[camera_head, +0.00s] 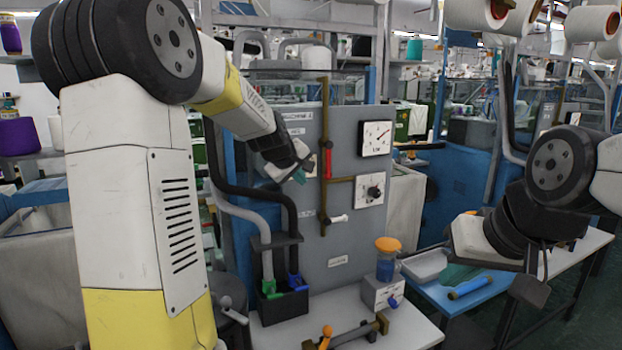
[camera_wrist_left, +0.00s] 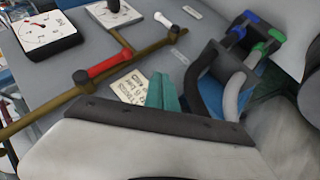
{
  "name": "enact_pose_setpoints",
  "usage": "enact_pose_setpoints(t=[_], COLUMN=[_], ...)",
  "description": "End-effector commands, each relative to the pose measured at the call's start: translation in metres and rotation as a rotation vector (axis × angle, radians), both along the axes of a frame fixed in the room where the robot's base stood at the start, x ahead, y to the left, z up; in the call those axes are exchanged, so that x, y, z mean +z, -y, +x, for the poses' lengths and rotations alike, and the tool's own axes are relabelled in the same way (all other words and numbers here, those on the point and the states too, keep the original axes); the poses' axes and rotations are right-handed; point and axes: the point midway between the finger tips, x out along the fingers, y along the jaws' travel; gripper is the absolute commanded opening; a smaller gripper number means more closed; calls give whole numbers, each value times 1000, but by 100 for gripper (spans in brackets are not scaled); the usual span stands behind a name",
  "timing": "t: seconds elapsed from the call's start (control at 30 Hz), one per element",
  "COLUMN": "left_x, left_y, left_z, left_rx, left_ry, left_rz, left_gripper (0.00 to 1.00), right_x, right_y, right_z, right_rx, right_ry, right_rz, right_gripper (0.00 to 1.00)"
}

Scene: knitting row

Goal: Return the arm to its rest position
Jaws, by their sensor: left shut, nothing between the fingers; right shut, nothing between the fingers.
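My left gripper (camera_head: 300,177) is in front of the grey machine panel (camera_head: 345,250), close to a brown pipe with a red handle (camera_head: 328,163). In the left wrist view its teal fingers (camera_wrist_left: 164,94) are together with nothing between them, over a small printed label. My left arm rises large at the left of the head view. My right gripper (camera_head: 457,277) hangs low at the right, over the blue-topped table, its teal fingers shut and empty. Part of my right arm is cut off by the picture edge.
The panel carries a dial gauge (camera_head: 376,138), a knob box (camera_head: 371,190) and a white handle (camera_head: 338,218). Hoses end in a black holder (camera_head: 283,304). A blue tool (camera_head: 470,288) lies near my right gripper.

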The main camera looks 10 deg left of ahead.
Motion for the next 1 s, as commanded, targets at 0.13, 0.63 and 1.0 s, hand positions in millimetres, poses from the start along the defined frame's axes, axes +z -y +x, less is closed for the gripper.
enact_pose_setpoints(t=[0.13, 0.63, 1.0], left_x=[0, 27, 1], left_y=[0, 14, 26], left_z=[0, -108, -309], left_rx=[-1, -200, -588], left_ry=[-1, -41, -128], left_rz=[0, 138, 431], left_gripper=[0, 0, 0], right_x=[0, 0, 0], right_y=[0, 0, 0], right_z=[0, 0, 0], right_rx=[0, 0, 0], right_ry=[-1, -1, 0], right_rz=[0, 0, 0], right_gripper=[0, 0, 0])
